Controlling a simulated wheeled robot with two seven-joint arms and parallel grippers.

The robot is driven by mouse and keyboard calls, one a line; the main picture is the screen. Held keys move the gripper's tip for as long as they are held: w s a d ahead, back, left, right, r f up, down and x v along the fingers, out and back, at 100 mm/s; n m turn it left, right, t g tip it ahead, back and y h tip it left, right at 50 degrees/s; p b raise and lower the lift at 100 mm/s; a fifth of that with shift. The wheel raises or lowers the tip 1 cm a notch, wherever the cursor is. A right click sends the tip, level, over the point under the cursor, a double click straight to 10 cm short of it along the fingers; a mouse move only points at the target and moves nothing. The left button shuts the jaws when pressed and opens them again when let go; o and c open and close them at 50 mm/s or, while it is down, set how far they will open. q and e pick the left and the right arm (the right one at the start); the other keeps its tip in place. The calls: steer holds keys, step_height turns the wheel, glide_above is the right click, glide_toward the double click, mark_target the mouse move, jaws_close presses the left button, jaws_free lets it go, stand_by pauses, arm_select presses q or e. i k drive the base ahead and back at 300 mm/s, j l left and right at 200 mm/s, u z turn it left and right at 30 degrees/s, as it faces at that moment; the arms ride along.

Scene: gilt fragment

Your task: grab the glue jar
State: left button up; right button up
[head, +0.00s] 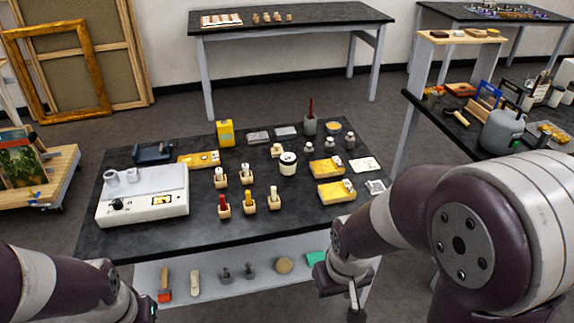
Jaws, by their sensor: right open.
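My left arm comes in at the bottom left corner. Its dark end (146,308) is at the frame's bottom edge, and its jaws cannot be made out.
Several small holders with tools (249,202) stand in front of the jar. Small glass jars (328,144) and yellow boxes (336,191) are to its right. A white device (143,196) fills the table's left. A lower shelf (215,285) holds small items. The table's front strip is clear.

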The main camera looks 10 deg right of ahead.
mark_target(288, 160)
steer(key=i+j, duration=0.3)
steer(key=i, duration=0.25)
steer(key=i+j+z, duration=0.1)
steer(key=i+j, duration=0.2)
steer(key=i, duration=0.25)
steer(key=i+z, duration=0.1)
steer(key=z, duration=2.05)
